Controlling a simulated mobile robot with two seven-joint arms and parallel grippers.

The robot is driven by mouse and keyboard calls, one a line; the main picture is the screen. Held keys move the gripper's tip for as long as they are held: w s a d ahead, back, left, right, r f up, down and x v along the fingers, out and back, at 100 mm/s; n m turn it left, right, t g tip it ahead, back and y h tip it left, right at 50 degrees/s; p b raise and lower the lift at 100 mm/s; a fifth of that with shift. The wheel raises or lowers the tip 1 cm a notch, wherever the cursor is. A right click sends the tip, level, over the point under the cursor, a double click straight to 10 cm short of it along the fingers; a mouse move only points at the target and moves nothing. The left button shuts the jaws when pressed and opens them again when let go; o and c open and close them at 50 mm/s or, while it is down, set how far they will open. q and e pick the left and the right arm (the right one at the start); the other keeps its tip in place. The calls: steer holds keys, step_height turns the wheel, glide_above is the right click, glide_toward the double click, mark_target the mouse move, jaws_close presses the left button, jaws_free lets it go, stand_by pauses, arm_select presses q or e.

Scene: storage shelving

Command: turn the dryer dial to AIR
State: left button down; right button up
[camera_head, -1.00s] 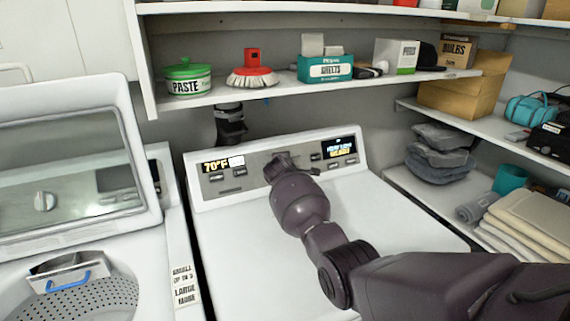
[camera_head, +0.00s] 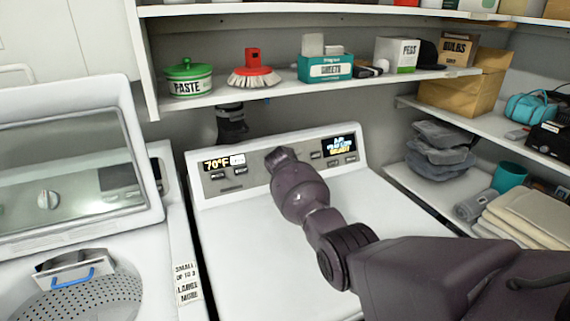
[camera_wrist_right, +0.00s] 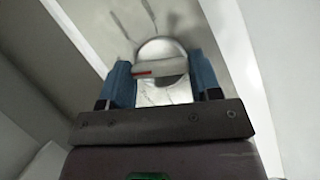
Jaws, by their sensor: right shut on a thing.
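The dryer (camera_head: 270,226) is white, with a grey control panel (camera_head: 222,185) along its back edge. My right gripper (camera_head: 277,156) is at the middle of the panel and hides the dial in the head view. In the right wrist view the dial (camera_wrist_right: 160,68) is round and silvery, with a raised grip bar and a red mark near its left end. The blue fingers of my right gripper (camera_wrist_right: 162,72) are on either side of this bar, shut on it. The display (camera_head: 340,146) at the panel's right is lit; its small top line seems to read AIR. My left gripper is not in view.
A washer with a raised lid (camera_head: 68,170) stands at the left. A shelf (camera_head: 300,92) above the dryer holds a green PASTE pot (camera_head: 188,80), a red brush (camera_head: 252,68) and boxes. Side shelves at the right hold folded cloths (camera_head: 525,215). The dryer top is clear apart from my arm.

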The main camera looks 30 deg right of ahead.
steer(key=shift+f, duration=0.1)
steer(key=o, duration=0.9)
steer(key=shift+p+v, duration=0.65)
steer(key=shift+v, duration=4.8)
